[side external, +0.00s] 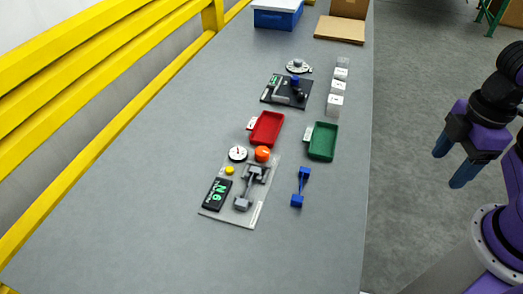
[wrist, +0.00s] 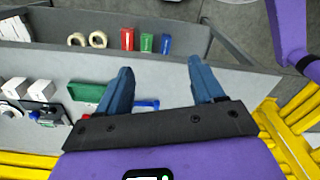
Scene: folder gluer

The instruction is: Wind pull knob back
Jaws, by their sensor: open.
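A grey plate (side external: 240,218) on the table carries a round orange knob (side external: 262,154), a white dial (side external: 238,153), a yellow button (side external: 229,170), a grey lever-like fixture (side external: 251,187) and a black panel marked N6 (side external: 216,194). A black plate (side external: 272,98) farther back carries a small blue knob (side external: 295,80); it also shows in the wrist view (wrist: 45,110). I cannot tell which knob is the pull knob. My gripper (side external: 457,163) is open and empty, off the table's right side and apart from both plates. Its two blue fingers are spread in the wrist view (wrist: 160,70).
A red tray (side external: 252,141) and a green tray (side external: 309,148) lie mid-table, with a blue part (side external: 297,200) in front. Pale blocks (side external: 336,102) line the right edge. A blue box (side external: 277,19) and brown cardboard (side external: 340,30) stand behind. Yellow rails (side external: 90,70) run left.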

